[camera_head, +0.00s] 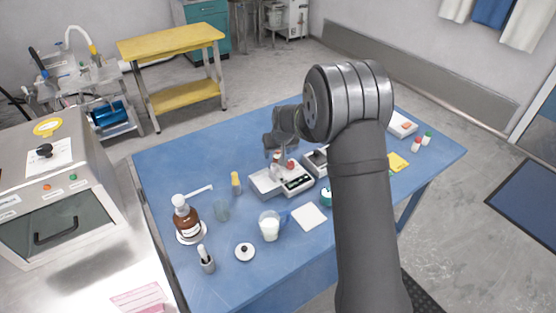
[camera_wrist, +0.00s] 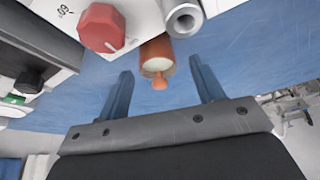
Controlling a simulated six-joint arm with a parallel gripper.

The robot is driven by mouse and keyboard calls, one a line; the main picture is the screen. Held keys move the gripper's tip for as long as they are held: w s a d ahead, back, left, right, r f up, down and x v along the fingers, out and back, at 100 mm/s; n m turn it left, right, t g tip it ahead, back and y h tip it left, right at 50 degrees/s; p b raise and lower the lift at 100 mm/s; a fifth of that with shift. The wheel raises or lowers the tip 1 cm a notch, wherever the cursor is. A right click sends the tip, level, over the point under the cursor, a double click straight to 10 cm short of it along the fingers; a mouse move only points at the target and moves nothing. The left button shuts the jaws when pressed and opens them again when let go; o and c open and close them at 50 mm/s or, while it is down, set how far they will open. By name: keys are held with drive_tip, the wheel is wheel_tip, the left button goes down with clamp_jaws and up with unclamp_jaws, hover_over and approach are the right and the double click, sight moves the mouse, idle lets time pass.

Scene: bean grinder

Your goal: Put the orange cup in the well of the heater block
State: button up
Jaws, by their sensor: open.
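The orange cup (camera_wrist: 155,48) shows in the wrist view as a small cylinder with a pale end and a small orange knob-like tip. My gripper (camera_wrist: 160,70) is open, with its two blue fingers on either side of the space in front of the cup. The cup lies between the fingertip lines, and no contact shows. In the head view my gripper (camera_head: 276,152) hangs over the white device with a display (camera_head: 294,180), and its fingers are too small to make out. I cannot tell the heater block's well for certain in either view.
A red knob (camera_wrist: 101,27) and a metal tube (camera_wrist: 183,19) stand close to the cup. A brown bottle (camera_head: 186,218), a glass of white liquid (camera_head: 269,226) and a yellow-capped vial (camera_head: 236,184) stand left of or before the device. The blue table (camera_head: 190,152) is clear at back left.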

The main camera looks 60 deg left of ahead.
drive_tip(key=c, duration=1.2)
drive_tip(key=shift+o, duration=0.2)
drive_tip(key=shift+r, duration=0.1)
